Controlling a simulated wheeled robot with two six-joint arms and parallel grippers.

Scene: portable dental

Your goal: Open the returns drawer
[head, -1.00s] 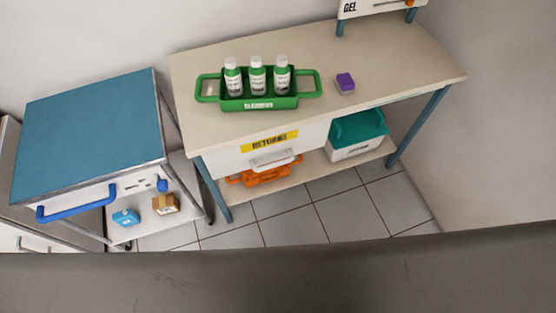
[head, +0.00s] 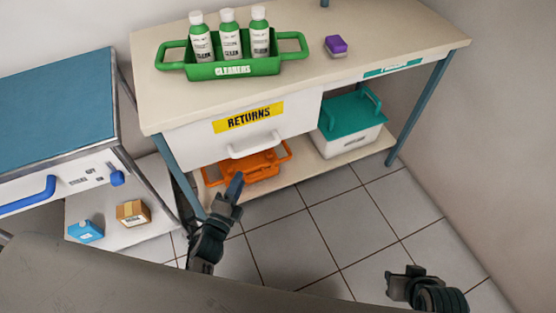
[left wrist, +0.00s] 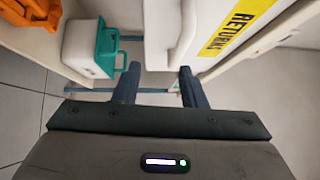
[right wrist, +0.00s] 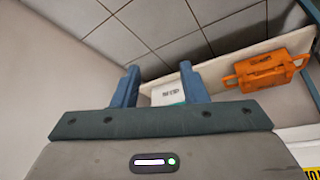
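The returns drawer (head: 195,143) is a white front with a yellow RETURNS label (head: 248,118), under the beige tabletop. It looks shut. Its white bar handle (head: 254,148) is on the lower front. My left gripper (head: 235,186) is below and slightly left of the handle in the head view. In the left wrist view, the left gripper (left wrist: 158,80) is open, with the handle (left wrist: 160,35) ahead between the lines of its fingers; I see no grip on it. My right gripper (head: 408,272) is low at the right, away from the drawer. It is open and empty in the right wrist view (right wrist: 160,85).
An orange carrier (head: 250,168) and a white bin with a teal lid (head: 350,135) sit on the lower shelf. A green caddy (head: 235,68) with bottles and a purple box (head: 336,46) stand on top. A blue-topped cart (head: 55,105) is left. Tiled floor is free in front.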

